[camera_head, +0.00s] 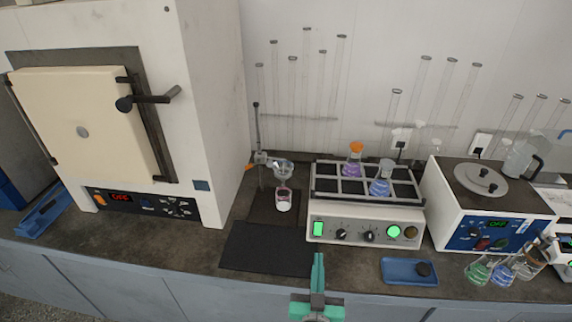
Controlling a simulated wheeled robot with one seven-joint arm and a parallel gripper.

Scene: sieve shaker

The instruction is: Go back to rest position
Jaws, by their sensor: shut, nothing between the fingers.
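My gripper (318,262) is at the bottom middle of the head view. Its green fingers are shut with nothing between them. It points up in the picture, in front of the shaker (365,229) and just right of a black mat (266,249). The shaker has a rack on top with a flask of purple liquid and an orange cap (355,160) and a flask of blue liquid (381,181). Its left switch and a round button glow green. Whether the gripper touches the counter edge, I cannot tell.
A large furnace (214,120) with its door shut stands left. A stand holds a glass funnel (281,170) above a small vessel (283,201). A blue tray (409,272) lies right of my gripper. Flasks (502,273) and a white-and-blue heating device (470,213) stand farther right.

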